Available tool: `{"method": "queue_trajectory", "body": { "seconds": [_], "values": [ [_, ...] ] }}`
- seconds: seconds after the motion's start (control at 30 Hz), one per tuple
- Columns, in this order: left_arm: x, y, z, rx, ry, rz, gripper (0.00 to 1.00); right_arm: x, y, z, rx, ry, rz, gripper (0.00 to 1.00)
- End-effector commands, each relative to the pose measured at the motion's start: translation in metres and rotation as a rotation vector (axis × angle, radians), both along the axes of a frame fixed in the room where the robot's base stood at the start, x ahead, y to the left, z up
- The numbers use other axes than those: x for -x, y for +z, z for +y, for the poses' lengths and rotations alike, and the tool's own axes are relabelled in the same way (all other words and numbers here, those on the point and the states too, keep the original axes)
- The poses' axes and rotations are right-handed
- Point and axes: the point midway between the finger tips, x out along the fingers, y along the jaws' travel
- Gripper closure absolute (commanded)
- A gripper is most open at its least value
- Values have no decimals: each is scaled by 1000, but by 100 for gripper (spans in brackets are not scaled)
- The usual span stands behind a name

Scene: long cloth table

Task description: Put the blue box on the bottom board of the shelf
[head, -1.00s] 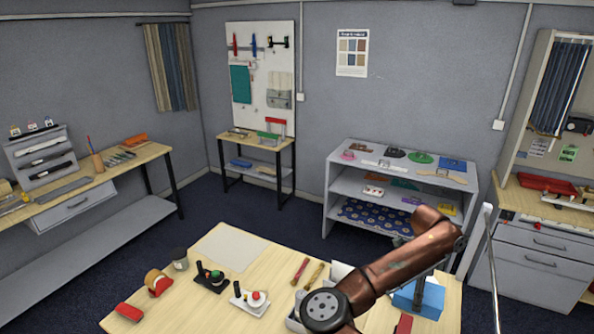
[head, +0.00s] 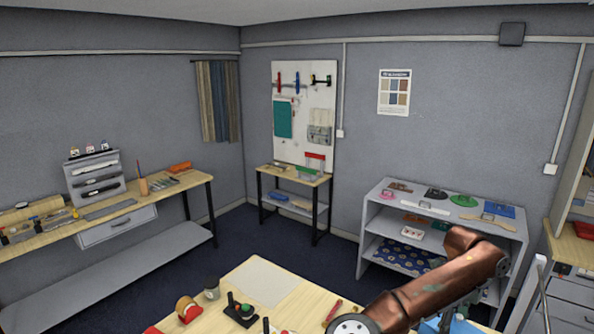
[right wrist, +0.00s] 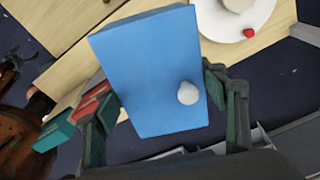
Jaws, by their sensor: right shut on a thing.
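The blue box (right wrist: 145,75) is a flat-faced block with a round white knob on it. My right gripper (right wrist: 163,98) is shut on it, with a dark finger at either side. In the head view only a piece of the box (head: 455,326) shows at the bottom edge, behind my brown arm. The grey-white shelf (head: 455,222) stands at the right, beyond the worktable, apart from the box. Its bottom board (head: 390,271) carries a dark blue patterned cloth; my arm hides its right part. My left gripper is not in view.
The shelf's upper boards hold several items. Dark floor (head: 325,262) lies open between worktable and shelf. A drawer cabinet (head: 570,290) stands right of the shelf.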

Motion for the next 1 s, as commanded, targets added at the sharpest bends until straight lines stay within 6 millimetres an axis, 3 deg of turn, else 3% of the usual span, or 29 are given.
{"method": "queue_trajectory", "body": {
  "seconds": [0.43, 1.0],
  "values": [
    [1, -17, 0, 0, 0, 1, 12, -11, -5, 64, -2, -533, -2, 66],
    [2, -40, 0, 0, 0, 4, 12, -6, -24, 133, -2, -1287, 1, 66]
  ]
}}
